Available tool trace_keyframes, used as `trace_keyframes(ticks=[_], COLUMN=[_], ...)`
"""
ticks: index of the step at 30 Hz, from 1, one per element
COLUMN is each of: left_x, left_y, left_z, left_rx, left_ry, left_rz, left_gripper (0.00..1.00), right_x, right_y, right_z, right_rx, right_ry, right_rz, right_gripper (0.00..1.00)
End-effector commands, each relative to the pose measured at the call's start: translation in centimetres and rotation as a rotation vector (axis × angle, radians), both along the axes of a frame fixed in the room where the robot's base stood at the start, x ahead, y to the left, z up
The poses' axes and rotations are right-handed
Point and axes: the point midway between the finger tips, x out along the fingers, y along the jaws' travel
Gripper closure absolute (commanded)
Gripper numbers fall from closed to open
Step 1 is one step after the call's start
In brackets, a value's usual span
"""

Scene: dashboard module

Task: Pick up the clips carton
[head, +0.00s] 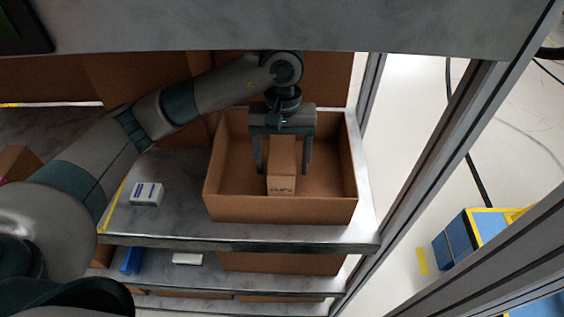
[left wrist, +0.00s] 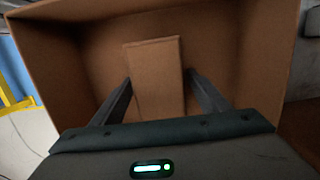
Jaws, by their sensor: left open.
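The clips carton (head: 282,168) is a small brown cardboard box with dark lettering on its front end. It lies inside a larger open cardboard box (head: 281,211) on the metal shelf. My left gripper (head: 282,168) reaches down into the open box, with its fingers on either side of the carton. In the left wrist view the carton (left wrist: 156,75) shows between the two open fingers (left wrist: 160,88), and a gap shows at least on the right side. The gripper is open. My right gripper is not in view.
A small white box with blue marks (head: 147,194) stands on the shelf (head: 180,225) to the left. A lower shelf holds a blue item (head: 131,260) and a white item (head: 187,259). A metal post (head: 440,150) stands at right. The overhead panel (head: 290,25) is close above the arm.

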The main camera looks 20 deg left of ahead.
Motion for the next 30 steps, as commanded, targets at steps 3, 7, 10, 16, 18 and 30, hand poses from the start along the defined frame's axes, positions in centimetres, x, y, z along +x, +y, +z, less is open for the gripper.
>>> trace_keyframes(ticks=[3,7,10,16,18,30], left_x=[-0.16,-0.17,-0.17,-0.17,-0.17,-0.14], left_y=[0.0,-0.03,-0.03,-0.03,-0.03,-0.03], left_z=[-1.29,-1.69,-1.69,-1.67,-1.67,-1.59], left_rx=[-0.001,-0.002,-0.002,-0.001,-0.001,-0.002], left_ry=[0.002,-0.001,-0.001,0.0,0.0,-0.002], left_rz=[0.001,0.001,0.001,0.001,0.001,0.0], left_gripper=[0.31,0.31,0.31,0.31,0.31,0.89], right_x=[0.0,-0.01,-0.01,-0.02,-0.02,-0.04], right_y=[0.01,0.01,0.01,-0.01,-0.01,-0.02], right_z=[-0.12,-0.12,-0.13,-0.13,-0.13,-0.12], right_rx=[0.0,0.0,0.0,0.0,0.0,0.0], right_ry=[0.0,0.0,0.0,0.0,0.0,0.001], right_rz=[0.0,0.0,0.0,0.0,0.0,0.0], right_gripper=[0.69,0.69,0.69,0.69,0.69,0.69])
